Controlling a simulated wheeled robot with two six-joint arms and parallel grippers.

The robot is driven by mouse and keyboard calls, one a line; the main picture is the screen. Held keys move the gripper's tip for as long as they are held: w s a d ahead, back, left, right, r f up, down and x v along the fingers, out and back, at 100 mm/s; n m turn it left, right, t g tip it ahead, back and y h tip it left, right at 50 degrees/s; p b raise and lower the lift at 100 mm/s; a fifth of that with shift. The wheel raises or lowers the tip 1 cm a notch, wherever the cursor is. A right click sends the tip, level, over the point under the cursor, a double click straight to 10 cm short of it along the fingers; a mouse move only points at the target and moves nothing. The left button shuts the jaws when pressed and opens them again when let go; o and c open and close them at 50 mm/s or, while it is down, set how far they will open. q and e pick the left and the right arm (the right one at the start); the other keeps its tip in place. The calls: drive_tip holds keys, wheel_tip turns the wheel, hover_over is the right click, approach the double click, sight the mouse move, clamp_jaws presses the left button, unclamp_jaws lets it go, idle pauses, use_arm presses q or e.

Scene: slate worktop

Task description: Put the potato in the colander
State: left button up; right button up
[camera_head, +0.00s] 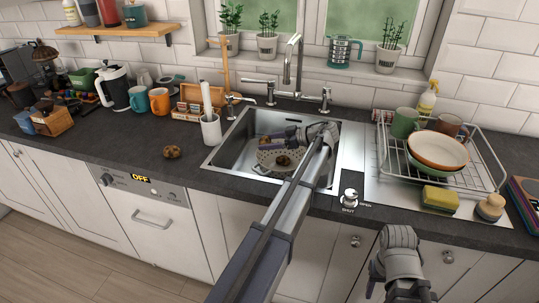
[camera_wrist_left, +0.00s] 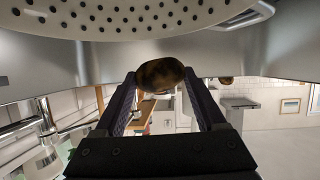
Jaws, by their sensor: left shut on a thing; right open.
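The brown potato (camera_wrist_left: 160,73) is held between the fingertips of my left gripper (camera_wrist_left: 158,85). In the head view my left gripper (camera_head: 289,148) reaches into the sink, and the potato (camera_head: 283,160) shows small and dark over the colander. The pale perforated colander (camera_head: 266,161) sits in the sink basin; its holed surface (camera_wrist_left: 110,18) fills the top of the left wrist view, close to the potato. I cannot tell whether the potato touches it. My left forearm hides part of the sink. My right gripper (camera_head: 408,288) is open and away from the sink, at the lower right.
A white utensil holder (camera_head: 211,131) stands by the sink's left edge, and the tap (camera_head: 292,62) rises behind. A dish rack (camera_head: 455,175) with bowls and mugs, plus a sponge (camera_head: 440,198), occupies the right.

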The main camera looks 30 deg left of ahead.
use_arm(q)
drive_tip(key=shift+f+b, duration=1.8)
drive_tip(key=shift+b, duration=0.05)
drive_tip(key=shift+f, duration=0.1)
drive_tip(key=shift+f+b, duration=0.4)
drive_tip(key=shift+b, duration=0.1)
drive_tip(key=shift+f, duration=0.1)
drive_tip(key=o, duration=1.3)
